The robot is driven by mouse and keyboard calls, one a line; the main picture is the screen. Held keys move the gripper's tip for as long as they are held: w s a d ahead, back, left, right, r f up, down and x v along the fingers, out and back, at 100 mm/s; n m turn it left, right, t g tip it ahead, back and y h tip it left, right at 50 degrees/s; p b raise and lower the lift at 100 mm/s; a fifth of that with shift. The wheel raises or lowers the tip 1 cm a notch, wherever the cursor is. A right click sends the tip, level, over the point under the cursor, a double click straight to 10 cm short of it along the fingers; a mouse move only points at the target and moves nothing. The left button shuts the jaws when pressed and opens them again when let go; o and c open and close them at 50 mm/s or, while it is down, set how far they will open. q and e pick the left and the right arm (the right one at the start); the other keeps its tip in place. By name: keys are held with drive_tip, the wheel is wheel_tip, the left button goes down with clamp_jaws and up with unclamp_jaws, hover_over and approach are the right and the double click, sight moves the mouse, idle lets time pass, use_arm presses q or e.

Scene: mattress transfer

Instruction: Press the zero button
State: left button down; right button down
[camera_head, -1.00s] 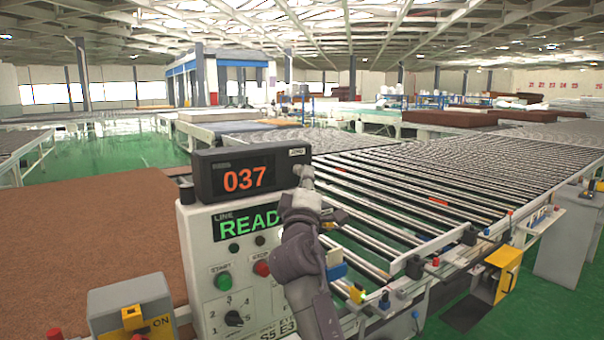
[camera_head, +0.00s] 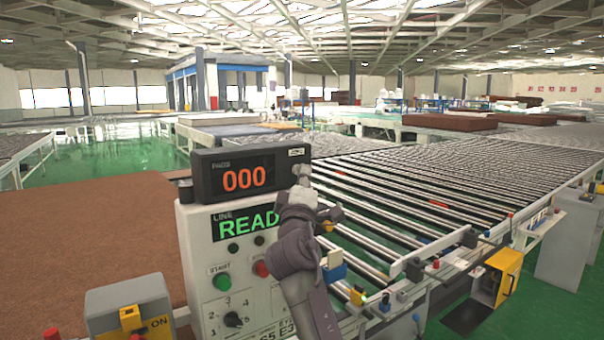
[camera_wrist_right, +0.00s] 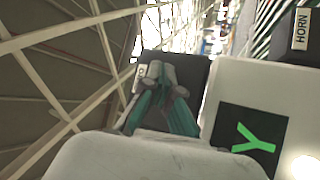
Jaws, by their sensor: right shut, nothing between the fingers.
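The black counter box (camera_head: 217,176) sits on top of the pale control panel (camera_head: 199,250) and reads 000 in orange digits. A small white label (camera_head: 296,152) is at the upper right of its face, where the zero button appears to be; the button itself is hidden or too small to make out. My right gripper (camera_head: 301,172) is shut and empty, its tips at the box's right end just below the label. In the right wrist view the closed fingers (camera_wrist_right: 157,72) lie over the dark box (camera_wrist_right: 190,70). I cannot tell whether they touch it. My left gripper is not in view.
The panel has a green READ display (camera_head: 246,223), a green start button (camera_head: 222,282), a red button (camera_head: 262,269) and a black dial (camera_head: 233,319). A roller conveyor (camera_head: 430,200) runs at right. A brown mattress (camera_head: 90,235) lies at left.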

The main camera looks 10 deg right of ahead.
idle(0.4)
drive_tip(key=shift+s+d+p, duration=0.2)
drive_tip(key=shift+s+p, duration=0.2)
drive_tip(key=shift+s, duration=0.15)
drive_tip(key=shift+s+d+p, duration=0.15)
drive_tip(key=shift+s+p, duration=0.25)
drive_tip(key=shift+s, duration=0.15)
drive_tip(key=s+p, duration=0.1)
drive_tip(key=s+d+p, duration=0.1)
drive_tip(key=s, duration=0.1)
drive_tip(key=s+p, duration=0.1)
drive_tip(key=shift+s+d, duration=0.35)
